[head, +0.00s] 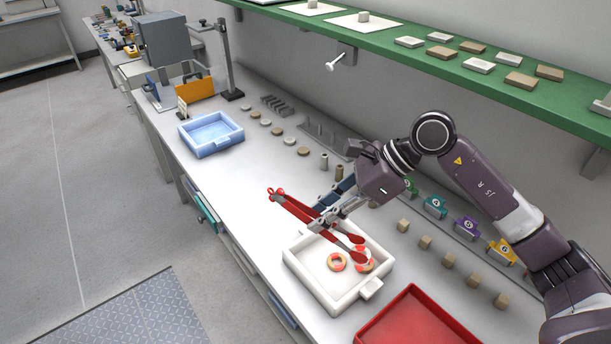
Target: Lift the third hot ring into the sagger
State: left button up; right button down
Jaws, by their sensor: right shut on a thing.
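Red tongs (293,208) are held in my right gripper (322,222), which is shut on them. Their red tips hang over the white square sagger (300,272). A ring with orange-red and cream parts (337,262) lies on the sagger floor. Right of it, another such ring (369,267) shows at the tong tips, with more red and cream close against it. The tips partly cover this spot, so I cannot tell whether a ring is gripped or lies on the floor. My left gripper is not in view.
A red tray (408,325) stands close to the sagger's right. A blue tray (211,133) is at the far left of the bench. Small blocks (425,242) and numbered coloured holders (465,228) line the back right. A green shelf (440,57) hangs above.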

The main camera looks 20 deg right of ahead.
jog(key=w+a+r+n+g+p, duration=0.1)
jog(key=w+r+n+g, duration=0.2)
jog(key=w, duration=0.4)
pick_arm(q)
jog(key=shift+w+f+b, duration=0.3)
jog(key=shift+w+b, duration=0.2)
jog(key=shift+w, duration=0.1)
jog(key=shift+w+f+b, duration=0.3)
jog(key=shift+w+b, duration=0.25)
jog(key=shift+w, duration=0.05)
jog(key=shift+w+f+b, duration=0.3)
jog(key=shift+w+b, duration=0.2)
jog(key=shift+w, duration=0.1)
pick_arm(e)
notch_tip(320, 180, down, 9)
jog(key=shift+r+n+t, duration=0.15)
jog(key=shift+n+t, duration=0.15)
jog(key=shift+n, duration=0.1)
jog(key=c, duration=2.1)
grip_release()
